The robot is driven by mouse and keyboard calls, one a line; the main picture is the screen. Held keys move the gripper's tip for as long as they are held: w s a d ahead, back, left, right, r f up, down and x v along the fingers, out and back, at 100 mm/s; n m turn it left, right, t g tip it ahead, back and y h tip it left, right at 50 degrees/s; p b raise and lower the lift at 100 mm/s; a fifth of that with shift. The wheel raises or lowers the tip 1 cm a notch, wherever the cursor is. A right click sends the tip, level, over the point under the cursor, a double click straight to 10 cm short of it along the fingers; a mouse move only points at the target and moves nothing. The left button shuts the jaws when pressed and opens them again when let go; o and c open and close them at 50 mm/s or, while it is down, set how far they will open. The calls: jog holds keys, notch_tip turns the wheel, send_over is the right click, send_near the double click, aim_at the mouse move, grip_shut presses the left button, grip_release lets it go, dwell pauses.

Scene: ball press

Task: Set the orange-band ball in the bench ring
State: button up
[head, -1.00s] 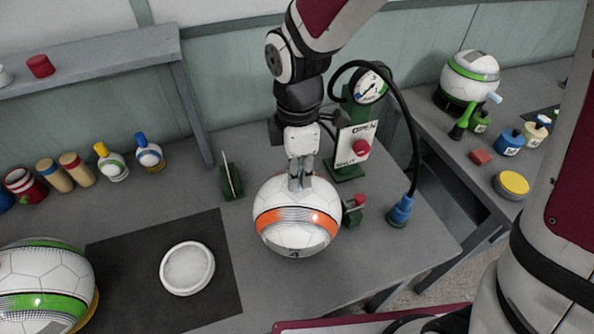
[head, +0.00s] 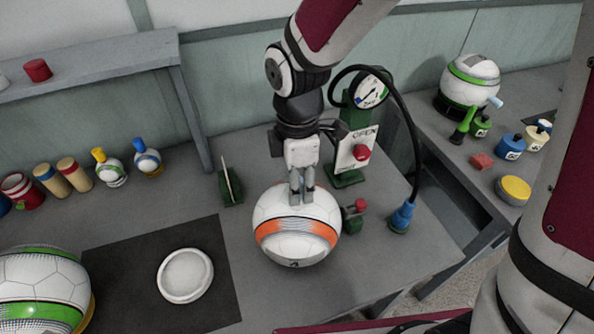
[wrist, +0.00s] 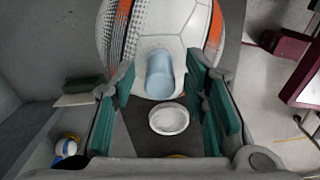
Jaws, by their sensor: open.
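The orange-band ball (head: 275,207) is white with an orange band. It rests on the bench beside the small green stand with the red knob. My gripper (head: 301,200) is open and points down at the ball's top. In the wrist view the ball (wrist: 185,22) fills the top. A pale blue peg (wrist: 160,75) is at its near side, between my open fingers (wrist: 165,90) with gaps on both sides. The white bench ring (head: 209,275) lies empty on the dark mat, left of the ball. It also shows in the wrist view (wrist: 169,119).
A gauge post with a red-knobbed OPEN/SHUT plate (head: 355,152) stands behind the ball, its hose running to a blue fitting (head: 401,217). A green holder (head: 230,187) is behind left. A green-band ball (head: 40,285) sits at the left. The dark mat (head: 120,265) has free room.

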notch_tip(320, 180, up, 12)
jog(key=s+d+r+m+t, duration=0.2)
jog(key=s+d+r+m, duration=0.1)
jog(key=s+d+m, duration=0.3)
jog(key=s+d+r+m+t, duration=0.3)
jog(key=s+d+r+m, duration=0.1)
jog(key=d+m, duration=0.6)
jog(key=s+m, duration=0.1)
jog(key=m, duration=0.2)
jog(key=shift+s+m, duration=0.4)
